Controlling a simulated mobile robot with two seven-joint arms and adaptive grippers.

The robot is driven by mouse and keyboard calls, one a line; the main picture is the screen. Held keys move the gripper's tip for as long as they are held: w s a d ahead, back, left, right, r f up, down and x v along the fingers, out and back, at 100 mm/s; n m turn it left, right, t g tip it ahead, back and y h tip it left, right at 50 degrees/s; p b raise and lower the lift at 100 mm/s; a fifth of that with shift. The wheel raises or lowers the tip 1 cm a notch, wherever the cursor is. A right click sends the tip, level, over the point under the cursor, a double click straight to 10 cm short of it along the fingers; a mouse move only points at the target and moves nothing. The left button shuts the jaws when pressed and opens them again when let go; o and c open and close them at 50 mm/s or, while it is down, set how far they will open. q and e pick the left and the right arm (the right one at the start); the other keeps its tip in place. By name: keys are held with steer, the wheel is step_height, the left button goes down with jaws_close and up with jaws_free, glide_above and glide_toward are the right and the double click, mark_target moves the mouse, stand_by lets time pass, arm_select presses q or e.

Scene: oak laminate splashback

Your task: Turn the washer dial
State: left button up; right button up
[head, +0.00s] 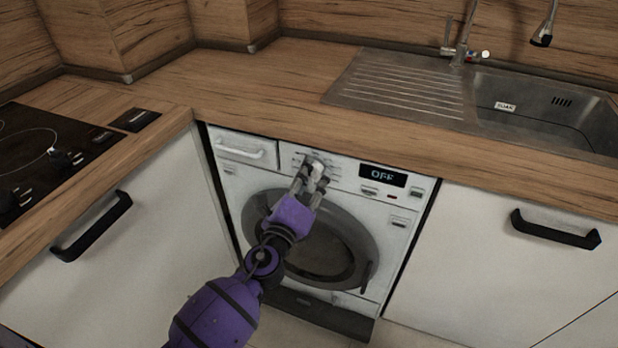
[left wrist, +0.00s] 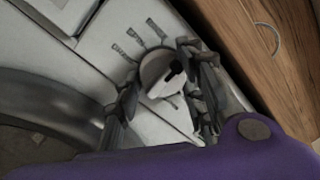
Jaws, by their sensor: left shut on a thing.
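The washer (head: 236,172) is white and sits under the counter, with a round dark door and a display reading "OFF" (head: 383,176). Its dial (head: 317,166) is on the upper panel, left of the display. In the left wrist view the dial (left wrist: 157,66) is a round pale knob with a dark mark and small labels around it. My left gripper (head: 313,178) has its fingers on both sides of the dial and is shut on it; the fingers also show in the left wrist view (left wrist: 166,80). They hide part of the dial. My right gripper is not in view.
The wooden counter (head: 250,90) overhangs the washer just above the dial. A drawer (head: 243,148) is left of the dial. White cabinets with black handles (head: 555,229) flank the washer. A sink (head: 540,105) is at right, a black hob (head: 50,150) at left.

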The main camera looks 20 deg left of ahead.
arm_select(q)
steer(key=shift+s+d+f, duration=0.1)
steer(key=shift+s+f, duration=0.05)
steer(key=shift+f, duration=0.3)
steer(key=o, duration=1.1)
steer(key=shift+r, duration=0.2)
steer(key=s+f, duration=0.1)
steer(key=s, duration=1)
steer(key=shift+s+a, duration=0.2)
steer(key=shift+s, duration=0.2)
